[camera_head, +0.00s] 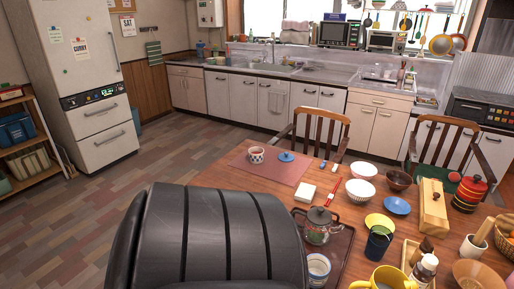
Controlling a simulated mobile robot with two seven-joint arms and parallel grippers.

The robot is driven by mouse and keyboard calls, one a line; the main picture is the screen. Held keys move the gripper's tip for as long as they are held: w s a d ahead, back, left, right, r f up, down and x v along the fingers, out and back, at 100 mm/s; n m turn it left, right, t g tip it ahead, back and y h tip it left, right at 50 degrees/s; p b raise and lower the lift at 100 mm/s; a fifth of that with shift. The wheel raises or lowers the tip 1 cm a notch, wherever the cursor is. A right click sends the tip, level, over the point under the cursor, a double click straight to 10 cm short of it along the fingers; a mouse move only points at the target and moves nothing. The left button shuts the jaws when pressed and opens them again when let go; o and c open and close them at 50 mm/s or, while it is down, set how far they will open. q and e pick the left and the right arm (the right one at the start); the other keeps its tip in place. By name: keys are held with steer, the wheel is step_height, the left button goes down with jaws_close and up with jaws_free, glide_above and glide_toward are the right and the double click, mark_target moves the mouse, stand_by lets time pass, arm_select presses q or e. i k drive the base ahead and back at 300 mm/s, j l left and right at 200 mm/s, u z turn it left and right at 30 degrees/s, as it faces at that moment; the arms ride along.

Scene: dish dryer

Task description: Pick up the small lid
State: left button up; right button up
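A small blue lid (286,156) with a little knob lies on the wooden table, at the far right part of the reddish-brown mat (262,172). A patterned cup (257,155) stands on the mat to the left of the lid, apart from it. Nothing covers the lid. A larger, flat blue dish (397,205) lies farther right on the table. Neither of my grippers is in view.
A black ribbed shape fills the lower middle and hides the near left of the table (310,178). Wooden chairs (318,128) stand behind.

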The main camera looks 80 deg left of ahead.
mark_target(285, 156)
steer(key=u, duration=1.4)
steer(key=i+j+u, duration=0.15)
steer(key=u, duration=0.25)
steer(key=i+u, duration=0.15)
steer(key=u, duration=0.25)
steer(key=i+j+u, duration=0.1)
steer(key=u, duration=0.25)
steer(key=i, duration=0.05)
